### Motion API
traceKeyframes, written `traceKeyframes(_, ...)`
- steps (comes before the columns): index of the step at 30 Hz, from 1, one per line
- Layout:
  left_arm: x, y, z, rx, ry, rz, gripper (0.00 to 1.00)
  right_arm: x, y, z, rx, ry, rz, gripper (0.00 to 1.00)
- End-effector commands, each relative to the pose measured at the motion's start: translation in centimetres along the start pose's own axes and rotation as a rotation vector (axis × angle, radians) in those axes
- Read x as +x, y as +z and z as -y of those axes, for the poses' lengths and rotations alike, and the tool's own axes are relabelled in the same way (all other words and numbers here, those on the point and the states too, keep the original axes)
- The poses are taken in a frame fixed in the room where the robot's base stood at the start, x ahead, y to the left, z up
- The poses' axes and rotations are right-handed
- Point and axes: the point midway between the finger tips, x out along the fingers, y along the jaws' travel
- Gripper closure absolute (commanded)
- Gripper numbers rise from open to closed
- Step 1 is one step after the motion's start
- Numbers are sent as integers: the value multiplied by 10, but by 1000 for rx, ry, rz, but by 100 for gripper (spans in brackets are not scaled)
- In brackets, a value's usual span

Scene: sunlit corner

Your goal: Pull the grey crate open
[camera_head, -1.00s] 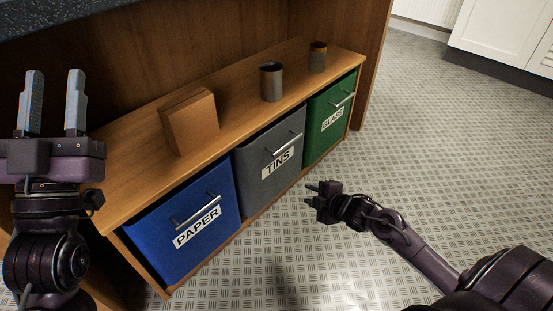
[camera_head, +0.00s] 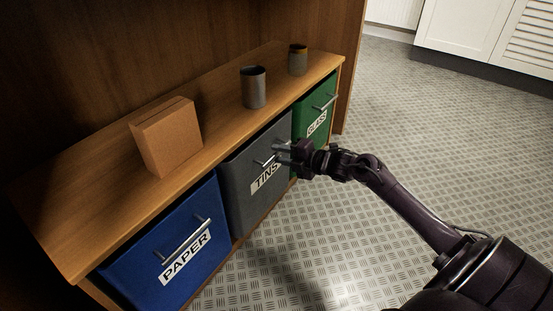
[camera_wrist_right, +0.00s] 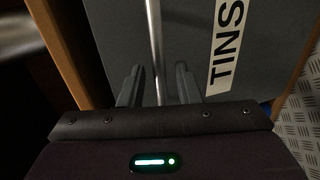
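The grey crate (camera_head: 243,198) with the TINS label sits shut in the middle bay of the wooden unit, between the blue and green crates. Its silver bar handle (camera_wrist_right: 154,45) runs between the two fingers of my right gripper in the right wrist view. My right gripper (camera_wrist_right: 158,88) is open, with a finger on each side of the bar and gaps showing. In the head view my right gripper (camera_head: 281,154) is at the crate's front and hides part of the handle. My left gripper is out of view.
The blue PAPER crate (camera_head: 150,241) is on the left and the green GLASS crate (camera_head: 305,112) on the right. A cardboard box (camera_head: 167,139) and two cans (camera_head: 253,88) (camera_head: 298,60) stand on the wooden top (camera_head: 95,192). The floor (camera_head: 390,125) in front is clear.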

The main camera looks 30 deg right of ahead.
Motion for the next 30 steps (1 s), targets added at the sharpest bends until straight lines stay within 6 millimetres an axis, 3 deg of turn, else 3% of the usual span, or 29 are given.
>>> traceKeyframes(6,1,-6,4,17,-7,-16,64,16,-1,1,1,0,-1,70)
traceKeyframes(14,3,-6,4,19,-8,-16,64,18,-1,0,0,-2,-1,70)
traceKeyframes(22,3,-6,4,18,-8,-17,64,17,-1,0,1,-1,-1,100)
traceKeyframes(30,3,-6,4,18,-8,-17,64,17,-1,0,1,-2,-1,100)
